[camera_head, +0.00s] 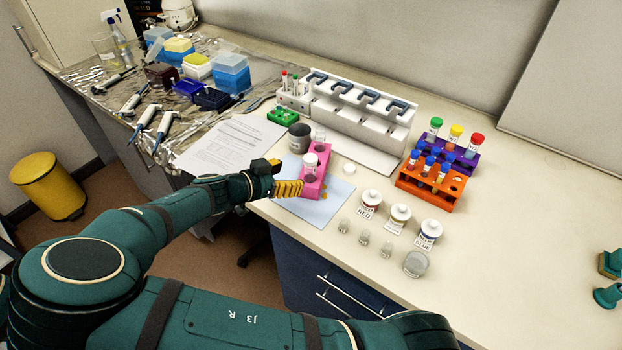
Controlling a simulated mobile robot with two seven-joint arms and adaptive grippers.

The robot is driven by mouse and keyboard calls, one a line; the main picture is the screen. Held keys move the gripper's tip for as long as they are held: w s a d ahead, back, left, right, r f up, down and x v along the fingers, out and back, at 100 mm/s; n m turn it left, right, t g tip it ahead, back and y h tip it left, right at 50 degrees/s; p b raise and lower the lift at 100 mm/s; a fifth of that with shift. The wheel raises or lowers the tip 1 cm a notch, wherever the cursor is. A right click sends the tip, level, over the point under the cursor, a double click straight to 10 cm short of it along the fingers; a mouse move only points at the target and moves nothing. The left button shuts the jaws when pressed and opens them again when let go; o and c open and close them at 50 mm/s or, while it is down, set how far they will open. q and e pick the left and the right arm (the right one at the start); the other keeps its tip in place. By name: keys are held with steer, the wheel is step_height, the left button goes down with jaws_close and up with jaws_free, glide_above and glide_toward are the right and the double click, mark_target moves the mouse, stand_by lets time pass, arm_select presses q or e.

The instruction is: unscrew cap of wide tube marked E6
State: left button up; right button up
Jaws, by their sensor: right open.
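A pink rack (318,186) stands on a pale blue mat (337,201) near the bench's front edge. A wide tube with a whitish cap (310,160) stands upright in it; its marking is too small to read, so I cannot tell if it is E6. Another clear tube (320,136) shows at the rack's back end. A loose white cap (348,168) lies on the bench just right of the rack. My right gripper (280,176), with yellow fingers, is open and empty, just left of the rack and apart from the capped tube. My left gripper is not in view.
A dark grey jar (299,138) stands behind the mat. A paper sheet (232,142) lies to the left. Bottles, including one labelled RED (371,202), and small vials stand right of the mat. An orange rack (430,183) holds several tubes. The bench's right side is mostly clear.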

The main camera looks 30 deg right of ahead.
mark_target(306, 172)
steer(key=x, duration=0.7)
steer(key=shift+s+d+r, duration=0.1)
steer(key=shift+s+d, duration=0.15)
steer(key=shift+d, duration=0.2)
steer(key=c, duration=0.9)
